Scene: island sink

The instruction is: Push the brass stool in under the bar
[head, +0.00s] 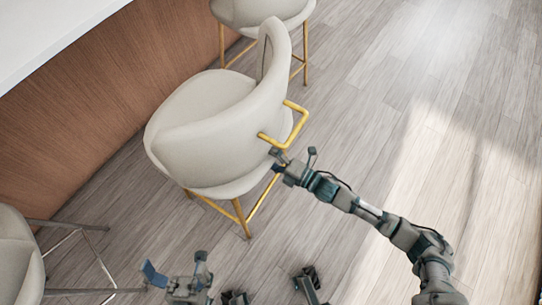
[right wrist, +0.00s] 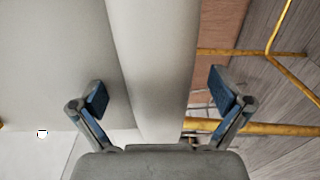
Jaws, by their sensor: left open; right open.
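The brass stool (head: 205,135) has a cream shell seat, gold legs and a gold handle (head: 296,122) on its back. It stands upright in the middle of the head view, with its back toward the lower right. The bar (head: 75,115) has a wood-panelled side and a white top, to the left of the stool. My right gripper (head: 292,162) is open close behind the stool's back, just below the handle. In the right wrist view, a cream upholstered band (right wrist: 155,60) shows between its spread fingers; contact cannot be told. My left gripper (head: 176,270) is open and empty, low in the head view.
Another cream stool with gold legs (head: 262,12) stands beyond, at the top. A cream stool with silver legs (head: 15,260) stands at the lower left, near my left gripper. The wood floor (head: 420,110) to the right is clear.

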